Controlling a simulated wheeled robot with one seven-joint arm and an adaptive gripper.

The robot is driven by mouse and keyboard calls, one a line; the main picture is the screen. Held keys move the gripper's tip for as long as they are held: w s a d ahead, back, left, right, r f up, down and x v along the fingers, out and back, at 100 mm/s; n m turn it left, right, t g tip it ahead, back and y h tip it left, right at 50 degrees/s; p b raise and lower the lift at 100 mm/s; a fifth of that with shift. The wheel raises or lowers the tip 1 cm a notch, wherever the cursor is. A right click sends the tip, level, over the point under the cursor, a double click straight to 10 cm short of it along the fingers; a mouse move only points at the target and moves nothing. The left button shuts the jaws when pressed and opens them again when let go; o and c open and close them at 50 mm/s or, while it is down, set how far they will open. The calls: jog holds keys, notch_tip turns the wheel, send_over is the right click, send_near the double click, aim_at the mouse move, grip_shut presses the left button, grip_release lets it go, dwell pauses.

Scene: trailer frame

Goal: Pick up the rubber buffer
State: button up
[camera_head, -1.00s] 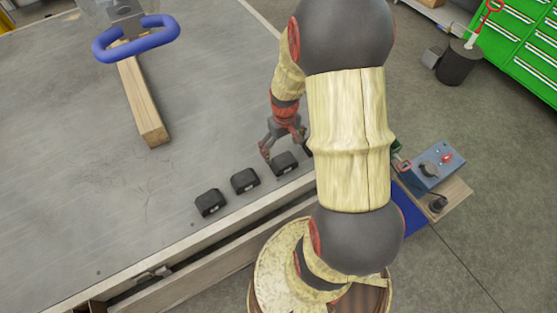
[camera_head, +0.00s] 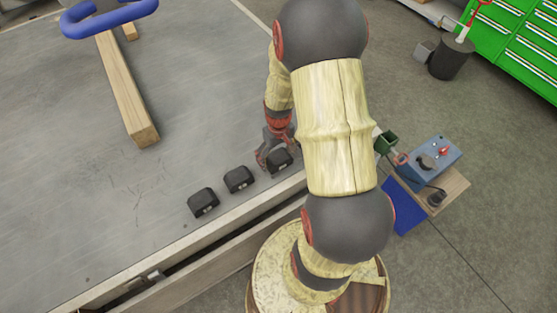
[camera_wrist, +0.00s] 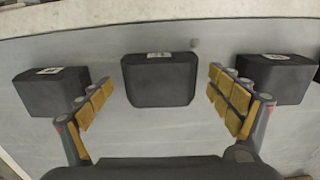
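My gripper (camera_head: 272,160) is at the right buffer, partly hidden by my arm. In the wrist view my gripper (camera_wrist: 165,100) is open, with its yellow-padded fingers on either side of the central buffer (camera_wrist: 160,80). Gaps show between both fingers and that buffer. The other buffers (camera_wrist: 50,90) (camera_wrist: 276,77) lie just outside the fingers.
A wooden beam (camera_head: 126,90) and a blue padded handle (camera_head: 110,18) are at the upper left of the metal surface (camera_head: 60,130). A blue control box (camera_head: 432,160) stands right of my arm. Green drawers (camera_head: 520,45) are at the upper right.

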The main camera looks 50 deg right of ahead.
jog(key=c, duration=1.3)
jog(key=shift+r, duration=0.1)
